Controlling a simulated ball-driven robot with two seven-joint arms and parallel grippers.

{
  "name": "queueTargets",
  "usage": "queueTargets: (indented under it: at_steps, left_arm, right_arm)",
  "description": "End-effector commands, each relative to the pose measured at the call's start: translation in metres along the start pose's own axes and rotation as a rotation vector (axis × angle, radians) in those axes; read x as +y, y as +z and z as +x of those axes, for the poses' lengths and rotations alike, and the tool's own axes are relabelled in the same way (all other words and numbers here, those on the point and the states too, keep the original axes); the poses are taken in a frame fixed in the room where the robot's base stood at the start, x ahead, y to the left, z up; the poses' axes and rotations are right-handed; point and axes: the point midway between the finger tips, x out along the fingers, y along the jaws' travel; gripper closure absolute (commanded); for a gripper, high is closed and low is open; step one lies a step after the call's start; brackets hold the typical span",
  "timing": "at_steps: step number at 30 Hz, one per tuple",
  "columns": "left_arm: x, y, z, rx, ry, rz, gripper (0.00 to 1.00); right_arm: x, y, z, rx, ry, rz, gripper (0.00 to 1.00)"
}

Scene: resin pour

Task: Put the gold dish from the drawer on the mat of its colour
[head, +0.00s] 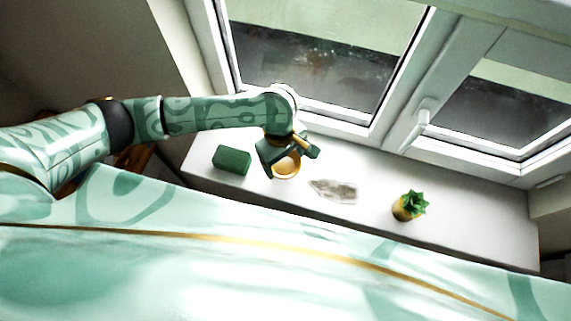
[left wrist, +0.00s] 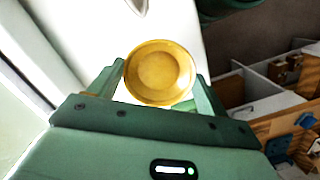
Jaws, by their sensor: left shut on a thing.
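My left gripper (head: 287,155) is shut on the gold dish (head: 286,172). It holds the dish over the white windowsill in the head view; the height above the sill is hard to tell. In the left wrist view the round, shallow gold dish (left wrist: 160,72) sits between the two green fingers of the left gripper (left wrist: 160,85), and its inside looks empty. No coloured mat is in view. My right gripper is not in view.
On the windowsill (head: 462,228) are a green block (head: 231,160), a clear crystal (head: 335,190) and a succulent in a gold pot (head: 407,206). Window frames stand behind. Wooden compartments (left wrist: 275,125) show in the left wrist view. My own pale green body hides the foreground.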

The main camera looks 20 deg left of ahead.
Motion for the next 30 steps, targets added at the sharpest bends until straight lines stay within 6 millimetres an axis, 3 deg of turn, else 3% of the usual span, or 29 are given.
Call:
queueTargets:
  at_steps: [9, 19, 20, 22, 30]
  left_arm:
    - [0.006, -0.007, 0.037, 0.001, 0.001, 0.0, 0.48]
    - [0.006, -0.007, 0.038, 0.002, 0.001, 0.0, 0.48]
    - [0.006, -0.007, 0.038, 0.002, 0.001, 0.001, 0.18]
    - [0.006, -0.007, 0.038, 0.002, 0.001, 0.001, 0.01]
    - [0.006, -0.007, 0.038, 0.002, 0.001, 0.001, 0.01]
  right_arm:
    - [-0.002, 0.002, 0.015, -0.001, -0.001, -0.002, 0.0]
    - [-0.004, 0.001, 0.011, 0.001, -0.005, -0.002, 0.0]
    - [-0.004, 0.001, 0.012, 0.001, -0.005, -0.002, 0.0]
    - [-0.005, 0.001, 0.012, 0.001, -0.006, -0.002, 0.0]
    - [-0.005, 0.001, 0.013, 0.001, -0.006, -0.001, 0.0]
